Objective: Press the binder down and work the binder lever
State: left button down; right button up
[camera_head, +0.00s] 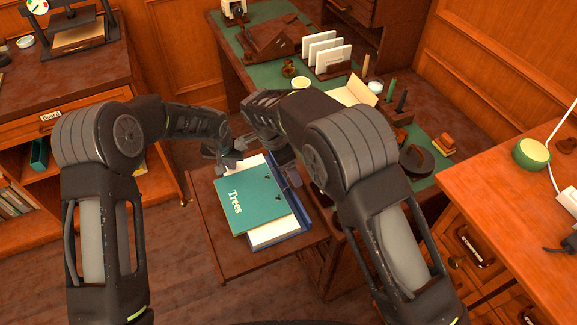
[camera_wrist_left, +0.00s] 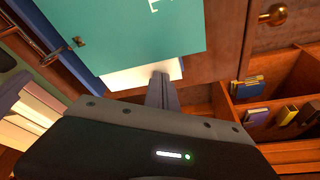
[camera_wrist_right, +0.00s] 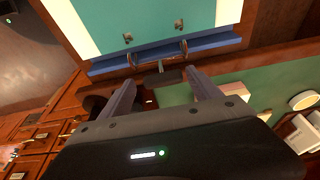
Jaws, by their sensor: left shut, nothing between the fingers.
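The blue binder (camera_head: 293,228) lies open on a pulled-out wooden board. A teal sheet lettered "Trees" (camera_head: 247,203) and white paper lie on it.
A green-topped desk (camera_head: 247,75) with a letter rack (camera_head: 326,55), pens and an open book stands beyond and right of the binder. A wooden cabinet (camera_head: 95,90) is at the left, another (camera_head: 480,190) with a green lamp at the right. Open floor lies front left.

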jog(key=shift+o, duration=0.2)
jog(key=shift+a+r, duration=0.1)
jog(key=shift+a, duration=0.1)
jog(key=shift+w+r, duration=0.1)
jog(key=shift+r, duration=0.15)
notch_tip(320, 180, up, 9)
jog(key=shift+r, duration=0.2)
jog(key=shift+d, duration=0.1)
